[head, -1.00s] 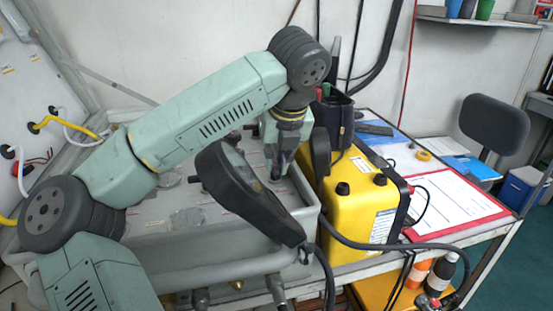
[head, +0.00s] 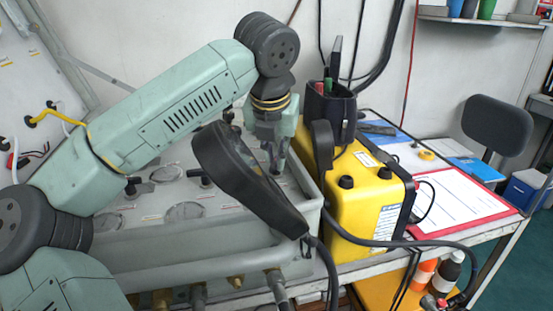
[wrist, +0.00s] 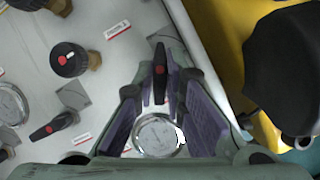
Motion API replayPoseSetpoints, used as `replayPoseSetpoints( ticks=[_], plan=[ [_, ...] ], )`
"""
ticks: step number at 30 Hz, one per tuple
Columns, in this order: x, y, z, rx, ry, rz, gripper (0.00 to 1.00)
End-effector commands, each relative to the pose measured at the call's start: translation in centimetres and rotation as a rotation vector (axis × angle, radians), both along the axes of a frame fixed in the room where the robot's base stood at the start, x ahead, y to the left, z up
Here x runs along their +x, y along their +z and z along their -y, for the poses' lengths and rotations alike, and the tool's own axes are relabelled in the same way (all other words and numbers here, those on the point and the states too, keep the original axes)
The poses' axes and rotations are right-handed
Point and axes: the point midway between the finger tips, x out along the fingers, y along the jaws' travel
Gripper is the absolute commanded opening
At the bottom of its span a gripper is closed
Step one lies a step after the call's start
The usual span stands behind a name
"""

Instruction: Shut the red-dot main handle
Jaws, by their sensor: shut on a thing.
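The red-dot main handle (wrist: 160,75) is a slim black lever with a red dot on its middle, at the centre of the wrist view. It points up and down the picture, roughly parallel to the panel's right rim. My gripper (wrist: 161,88) has its purple-padded fingers on either side of the lever and is shut on it. A round gauge (wrist: 158,135) shows between the finger bases. In the head view my gripper (head: 274,165) reaches down to the right part of the grey panel (head: 225,255); the handle there is mostly hidden by my gripper and a black padded piece.
A black hose (head: 400,243) crosses in front.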

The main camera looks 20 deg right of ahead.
Motion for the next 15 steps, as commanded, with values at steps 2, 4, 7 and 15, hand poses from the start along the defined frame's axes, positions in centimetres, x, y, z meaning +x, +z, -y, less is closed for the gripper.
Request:
replayPoseSetpoints(
  ticks=[2, 4, 7, 15],
  plan=[
    [0.08, -0.06, -0.14, -0.002, -0.071, 0.001, 0.0],
    [0.11, -0.01, -0.18, -0.002, -0.138, 0.001, 0.0],
    [0.18, 0.05, -0.27, -0.003, -0.233, 0.001, 0.0],
    [0.34, 0.19, -0.41, -0.003, -0.49, 0.0, 0.0]
  ],
)
